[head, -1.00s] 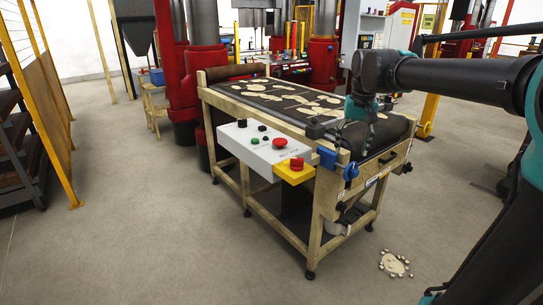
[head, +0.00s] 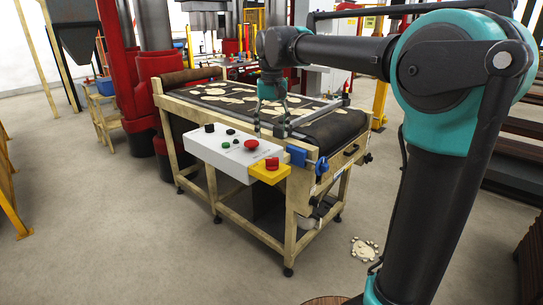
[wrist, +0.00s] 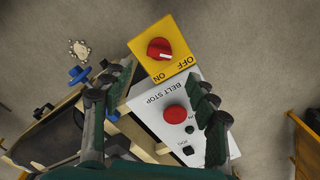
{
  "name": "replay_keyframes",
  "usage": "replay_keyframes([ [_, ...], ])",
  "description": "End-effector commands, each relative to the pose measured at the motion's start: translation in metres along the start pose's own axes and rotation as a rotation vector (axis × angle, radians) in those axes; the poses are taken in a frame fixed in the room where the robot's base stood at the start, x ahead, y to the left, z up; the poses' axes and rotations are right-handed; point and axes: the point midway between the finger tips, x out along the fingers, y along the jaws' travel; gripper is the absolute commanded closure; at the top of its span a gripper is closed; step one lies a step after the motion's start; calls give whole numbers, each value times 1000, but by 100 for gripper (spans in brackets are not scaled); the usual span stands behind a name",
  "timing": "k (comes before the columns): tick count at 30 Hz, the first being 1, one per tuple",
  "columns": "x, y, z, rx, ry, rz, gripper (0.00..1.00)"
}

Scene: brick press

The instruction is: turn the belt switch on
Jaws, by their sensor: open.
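The belt switch (wrist: 160,49) is a red rotary knob on a yellow box marked ON and OFF. In the head view the red knob (head: 272,163) sits on the yellow box (head: 266,175) at the near end of the white control panel (head: 215,156). In the wrist view the switch is at upper middle, beyond my fingertips. My gripper (wrist: 165,93) is open and empty, its fingers spread above the panel. In the head view my gripper (head: 270,130) is above the panel's rear edge, behind and left of the knob. Nothing touches the switch.
A red mushroom button (wrist: 175,114) labelled BELT STOP lies between my fingers in the wrist view. The belt conveyor (head: 330,128) with pale flat pieces runs behind the panel. A blue handwheel (head: 321,167) stands right of the switch.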

Motion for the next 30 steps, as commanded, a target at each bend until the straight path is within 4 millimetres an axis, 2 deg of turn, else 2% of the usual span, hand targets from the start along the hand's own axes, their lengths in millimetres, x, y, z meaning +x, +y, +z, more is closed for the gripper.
replay_keyframes([
  [3, 25, 0, 0, 0, 0, 0, 41],
  [9, 61, 0, 0, 0, 0, 0, 41],
  [15, 84, 0, 0, 0, 0, 0, 41],
  [27, 91, 0, 0, 0, 0, 0, 41],
  [30, 90, 0, 0, 0, 0, 0, 53],
])
